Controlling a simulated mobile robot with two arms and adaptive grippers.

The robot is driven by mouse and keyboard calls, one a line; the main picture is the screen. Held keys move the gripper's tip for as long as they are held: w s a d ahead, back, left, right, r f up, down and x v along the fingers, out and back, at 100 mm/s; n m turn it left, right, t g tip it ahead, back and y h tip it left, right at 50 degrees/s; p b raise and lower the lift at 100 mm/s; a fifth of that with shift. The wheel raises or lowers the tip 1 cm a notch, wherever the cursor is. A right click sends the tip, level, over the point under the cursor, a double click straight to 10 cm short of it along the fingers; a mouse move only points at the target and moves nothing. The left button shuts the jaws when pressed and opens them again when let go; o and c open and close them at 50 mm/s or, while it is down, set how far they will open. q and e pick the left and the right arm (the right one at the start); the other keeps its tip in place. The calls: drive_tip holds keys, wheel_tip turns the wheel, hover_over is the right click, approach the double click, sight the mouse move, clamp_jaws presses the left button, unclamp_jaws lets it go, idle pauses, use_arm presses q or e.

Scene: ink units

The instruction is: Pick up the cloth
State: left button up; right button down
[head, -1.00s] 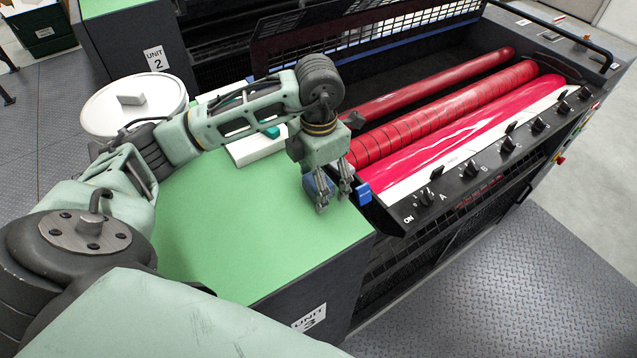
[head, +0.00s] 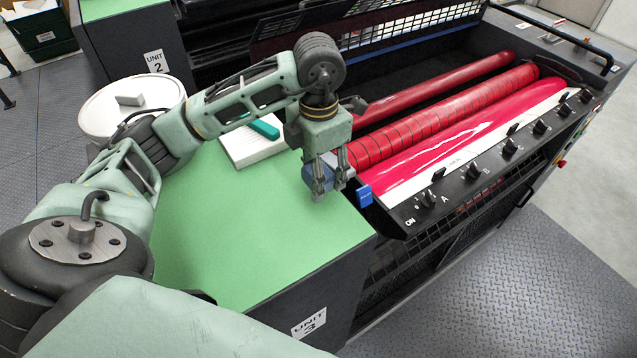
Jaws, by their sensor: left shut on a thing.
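The cloth (head: 316,179) is a small blue bundle at the fingers of my left gripper (head: 334,190), partly hidden by them. My left gripper points down at the right edge of the green top of unit 3 (head: 230,230). It is shut on the cloth, which appears a little above the surface; the exact gap is hard to tell. My right gripper is not in view.
A white pad (head: 240,153) with a teal tool (head: 264,128) lies behind my left arm. A white round drum (head: 100,110) stands at left. The open press with red rollers (head: 440,115) and a knob panel (head: 470,175) is at right. A blue clip (head: 364,195) sits on its near edge.

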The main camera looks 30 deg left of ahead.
use_arm(q)
drive_tip(key=s+a+r+b, duration=0.2)
drive_tip(key=s+a+r, duration=0.2)
drive_tip(key=a+r, duration=0.3)
drive_tip(key=shift+s+a+r+b, duration=0.15)
drive_tip(key=shift+a+r+b, duration=0.25)
drive_tip(key=shift+a, duration=1.55)
